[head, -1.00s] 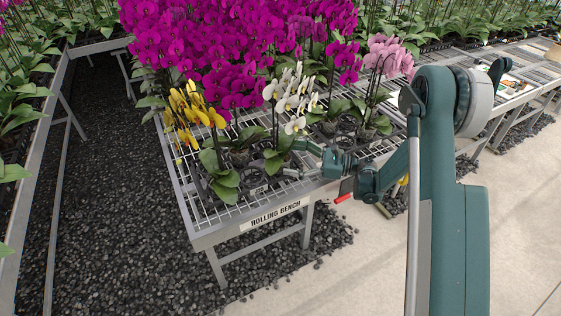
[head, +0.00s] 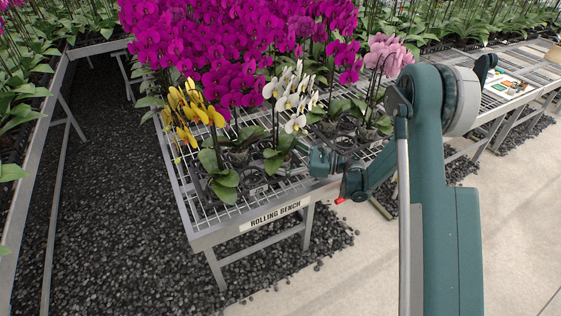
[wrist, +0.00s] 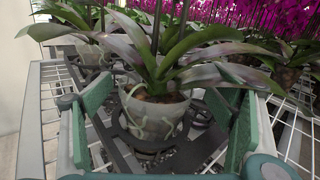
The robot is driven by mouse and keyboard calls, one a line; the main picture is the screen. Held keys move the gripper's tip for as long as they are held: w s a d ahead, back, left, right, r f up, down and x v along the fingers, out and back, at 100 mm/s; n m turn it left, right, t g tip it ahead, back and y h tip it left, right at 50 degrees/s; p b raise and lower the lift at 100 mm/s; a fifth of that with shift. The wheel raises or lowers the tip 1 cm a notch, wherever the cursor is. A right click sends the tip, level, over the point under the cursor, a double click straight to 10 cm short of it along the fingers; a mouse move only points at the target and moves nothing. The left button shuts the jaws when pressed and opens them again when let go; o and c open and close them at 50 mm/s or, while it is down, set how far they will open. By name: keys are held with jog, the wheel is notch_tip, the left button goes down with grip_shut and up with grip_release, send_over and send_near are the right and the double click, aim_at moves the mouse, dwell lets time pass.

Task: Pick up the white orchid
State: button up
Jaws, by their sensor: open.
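The white orchid (head: 291,95) stands upright near the front of the rolling bench, its white blooms above green leaves in the head view. My gripper (head: 300,148) is low at the right of its leaves; the pot there is largely hidden. In the wrist view, a clear plastic pot (wrist: 152,116) with pale roots and long leaves stands between the spread fingers of my gripper (wrist: 160,122). There are gaps between the pot and both fingers, and the blooms are out of this view.
The yellow orchid (head: 190,110) stands to the left on the rolling bench (head: 205,238). Magenta orchids (head: 230,50) crowd behind, and a pink orchid (head: 385,55) stands to the right. The bench has an open wire top. Dark gravel (head: 110,230) lies at left.

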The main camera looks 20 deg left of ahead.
jog(key=c, duration=1.4)
jog(key=shift+r, duration=0.2)
jog(key=shift+c, duration=0.2)
notch_tip(320, 180, up, 10)
jog(key=p, duration=0.2)
jog(key=shift+f+p, duration=0.15)
jog(key=shift+p, duration=0.15)
jog(key=shift+f, duration=0.1)
jog(key=shift+w+a+f+m+t+b, duration=0.15)
jog(key=shift+f+m+t, duration=0.45)
jog(key=shift+t, duration=0.3)
jog(key=shift+a+f+m+t+b, duration=0.15)
jog(key=shift+f+m+t, duration=0.35)
jog(key=shift+f+t, duration=0.3)
jog(key=shift+w+d+f+m+t+h, duration=0.15)
jog(key=shift+f+m+t, duration=0.15)
jog(key=shift+t, duration=0.25)
jog(key=shift+s+d+f+m+t+h, duration=0.15)
jog(key=shift+f+m+t, duration=0.15)
jog(key=shift+t, duration=0.3)
jog(key=shift+w+d+f+m+t, duration=0.2)
jog(key=shift+m+t, duration=0.2)
jog(key=shift+t, duration=0.15)
